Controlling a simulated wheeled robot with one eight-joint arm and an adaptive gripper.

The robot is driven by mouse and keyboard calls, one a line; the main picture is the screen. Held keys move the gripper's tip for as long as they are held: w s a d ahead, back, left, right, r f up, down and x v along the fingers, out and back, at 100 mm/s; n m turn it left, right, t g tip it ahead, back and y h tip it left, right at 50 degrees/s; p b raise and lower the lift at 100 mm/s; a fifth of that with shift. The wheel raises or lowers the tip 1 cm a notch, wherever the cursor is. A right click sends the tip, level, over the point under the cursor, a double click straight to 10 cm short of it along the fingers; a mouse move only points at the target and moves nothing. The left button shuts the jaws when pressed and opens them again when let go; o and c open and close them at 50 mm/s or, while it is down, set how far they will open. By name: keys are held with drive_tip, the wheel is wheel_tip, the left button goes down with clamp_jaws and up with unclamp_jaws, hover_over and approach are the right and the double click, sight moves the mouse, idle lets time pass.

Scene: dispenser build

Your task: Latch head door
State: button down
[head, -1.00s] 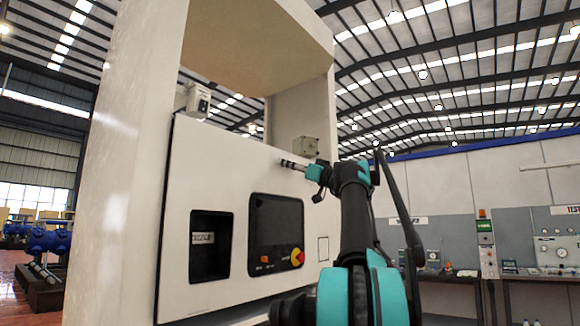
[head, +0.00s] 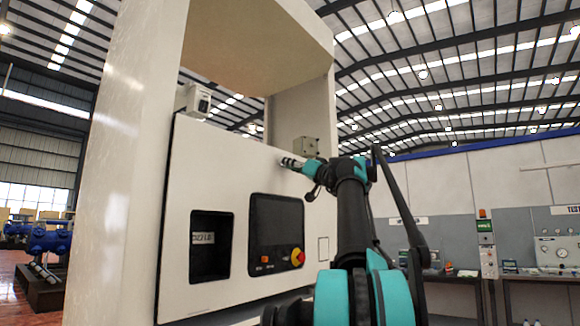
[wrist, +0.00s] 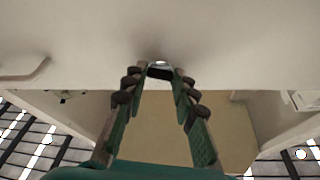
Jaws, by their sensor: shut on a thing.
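The white head door (head: 222,170) of the dispenser stands as a large panel across the frame and fills the upper part of the wrist view (wrist: 240,40). My gripper (head: 287,162) is at the upper right edge of the door. In the wrist view, its fingertips (wrist: 160,73) close around a small latch (wrist: 160,64), of which a pale rim and a dark part show between them. The rest of the latch is hidden by the fingers. In the head view the latch is too small to tell apart.
A dark screen (head: 276,222), a red and yellow knob (head: 297,257) and a dark recess (head: 210,246) are in the door front. A white frame post (head: 125,130) stands at the left.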

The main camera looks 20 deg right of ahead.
drive_tip(key=shift+s+a+r+m+g+h, duration=0.15)
drive_tip(key=shift+m+g+h, duration=0.6)
drive_tip(key=shift+m, duration=2.1)
drive_tip(key=shift+w+a+r+m+g+h, duration=0.15)
drive_tip(key=shift+m+h, duration=1.25)
drive_tip(key=shift+m, duration=1.5)
drive_tip(key=shift+s+r+m+g+h, duration=0.25)
drive_tip(key=shift+m+h, duration=0.8)
drive_tip(key=shift+m, duration=1.8)
drive_tip(key=shift+w+f, duration=0.1)
drive_tip(key=c, duration=1.2)
unclamp_jaws()
